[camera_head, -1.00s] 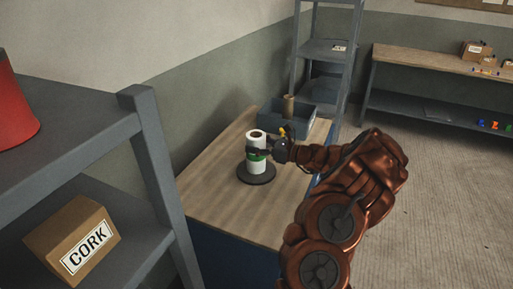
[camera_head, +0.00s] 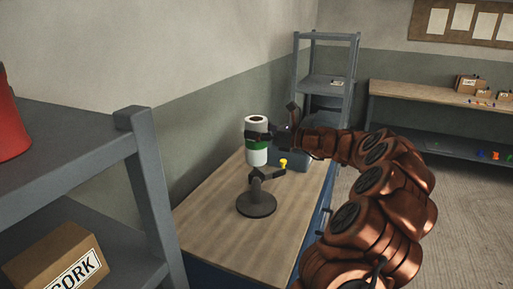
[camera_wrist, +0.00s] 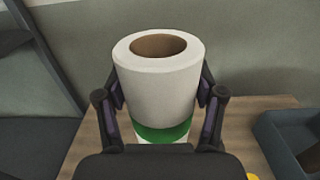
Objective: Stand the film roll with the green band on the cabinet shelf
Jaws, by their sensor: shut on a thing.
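The film roll (camera_head: 256,154) is white with a green band and a brown core. My gripper (camera_head: 258,136) is shut on it and holds it upright in the air above a dark round-based stand (camera_head: 257,206) on the wooden worktop. In the wrist view the roll (camera_wrist: 158,85) sits between both fingers, its open core facing up and the green band (camera_wrist: 162,133) low down. Which of the grey shelf units is the cabinet I cannot tell; one stands close at the left (camera_head: 150,190), another at the back (camera_head: 327,36).

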